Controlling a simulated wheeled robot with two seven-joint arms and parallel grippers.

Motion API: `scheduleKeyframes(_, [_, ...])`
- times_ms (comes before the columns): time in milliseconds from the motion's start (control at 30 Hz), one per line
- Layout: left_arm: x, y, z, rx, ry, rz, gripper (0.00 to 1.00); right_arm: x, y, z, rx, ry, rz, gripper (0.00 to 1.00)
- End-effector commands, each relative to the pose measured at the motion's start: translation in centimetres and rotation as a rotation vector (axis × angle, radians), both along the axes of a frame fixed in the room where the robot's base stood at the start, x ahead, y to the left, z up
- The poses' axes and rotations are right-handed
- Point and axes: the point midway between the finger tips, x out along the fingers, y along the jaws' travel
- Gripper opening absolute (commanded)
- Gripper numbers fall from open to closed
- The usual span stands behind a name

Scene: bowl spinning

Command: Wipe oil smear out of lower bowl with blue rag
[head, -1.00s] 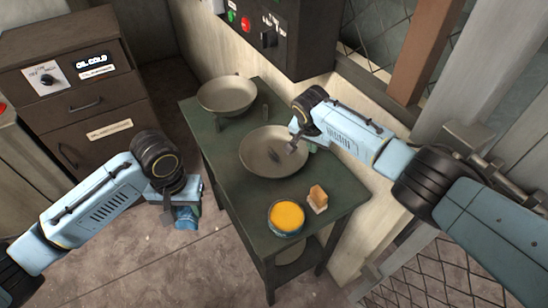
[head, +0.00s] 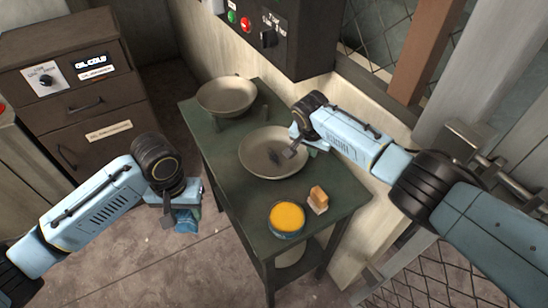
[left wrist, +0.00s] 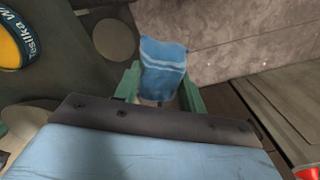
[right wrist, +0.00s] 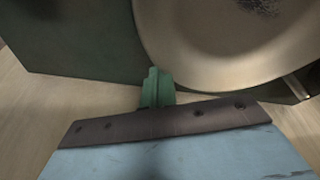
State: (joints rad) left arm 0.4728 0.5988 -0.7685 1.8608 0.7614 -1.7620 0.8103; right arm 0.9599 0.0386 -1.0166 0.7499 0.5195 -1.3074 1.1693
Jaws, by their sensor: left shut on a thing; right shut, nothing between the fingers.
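The lower bowl (head: 262,165) is the wide, shallow beige one in the middle of the green table; a dark smear (head: 274,157) shows inside it. The smear also shows at the top of the right wrist view (right wrist: 260,6). My left gripper (left wrist: 160,88) is shut on the blue rag (left wrist: 163,62), which has pale stripes. In the head view the rag (head: 187,221) hangs off the table's left side, above the floor. My right gripper (right wrist: 157,85) is shut and empty beside the bowl's rim, at its right side in the head view.
A second, upper bowl (head: 227,96) stands raised at the table's back left. A tin with yellow contents (head: 287,217) and a sponge-like block (head: 318,199) sit at the table's front. A control box (head: 280,35) hangs on the wall behind. Drawers (head: 75,90) stand at left.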

Motion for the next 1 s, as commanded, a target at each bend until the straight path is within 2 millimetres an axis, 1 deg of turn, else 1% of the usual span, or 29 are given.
scheduleKeyframes(200, [0.0,0.0,1.9,0.0,0.0,0.0,0.22,0.0,0.0,1.9,-0.001,-0.001,0.0,0.0])
scheduleKeyframes(700, [0.0,0.0,5.9,0.0,0.0,0.0,0.22,0.0,0.0,5.7,-0.001,-0.001,0.001,0.0])
scheduleKeyframes(800, [0.0,0.0,6.2,0.0,0.0,0.0,0.22,0.0,0.0,6.0,-0.001,-0.001,0.001,0.0])
scheduleKeyframes(1000, [0.0,0.0,6.0,0.0,0.0,0.0,0.22,0.0,0.0,5.8,-0.001,-0.001,0.001,0.0])
